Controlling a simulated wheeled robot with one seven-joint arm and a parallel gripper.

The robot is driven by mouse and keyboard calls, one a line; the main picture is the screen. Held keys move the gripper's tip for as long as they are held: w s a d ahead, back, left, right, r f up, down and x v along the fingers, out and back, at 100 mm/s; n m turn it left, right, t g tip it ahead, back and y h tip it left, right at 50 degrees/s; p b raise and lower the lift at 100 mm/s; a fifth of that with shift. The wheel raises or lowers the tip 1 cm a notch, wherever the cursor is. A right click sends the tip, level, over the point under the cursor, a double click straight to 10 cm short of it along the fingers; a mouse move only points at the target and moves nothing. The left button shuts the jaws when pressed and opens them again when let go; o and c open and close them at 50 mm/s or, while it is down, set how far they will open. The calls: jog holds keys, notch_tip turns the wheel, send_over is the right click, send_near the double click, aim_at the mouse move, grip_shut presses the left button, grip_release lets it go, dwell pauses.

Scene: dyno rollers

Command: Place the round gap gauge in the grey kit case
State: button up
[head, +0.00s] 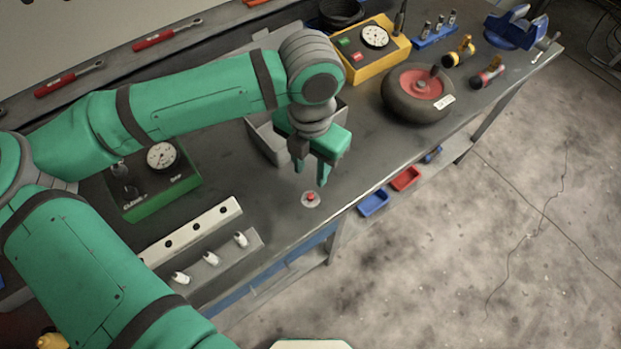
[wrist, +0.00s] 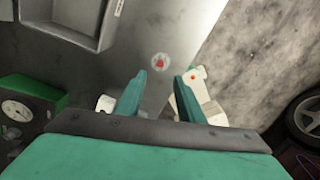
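The round gap gauge (head: 310,199) is a small pale disc with a red centre, lying on the bench near its front edge. It also shows in the wrist view (wrist: 159,62), beyond my fingertips. My gripper (head: 312,178) is above the bench, pointing down, just above and behind the gauge in the head view. Its fingers (wrist: 161,76) are apart with nothing between them. The grey kit case (head: 264,138) stands on the bench behind my gripper, partly hidden by it. In the wrist view the open grey case (wrist: 72,42) is at the upper left, its visible inside bare.
A green box with a dial (head: 165,190) and a white rail with holes (head: 195,229) lie to the left. A wheel (head: 417,94) and a yellow dial box (head: 371,48) stand to the right. The bench around the gauge is clear, with its front edge close by.

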send_over(310, 195)
notch_tip(310, 195, down, 5)
jog(key=shift+w+r, duration=0.1)
jog(key=shift+r, duration=0.1)
jog(key=shift+s+f, duration=0.2)
jog(key=shift+f, duration=2.7)
grip_shut()
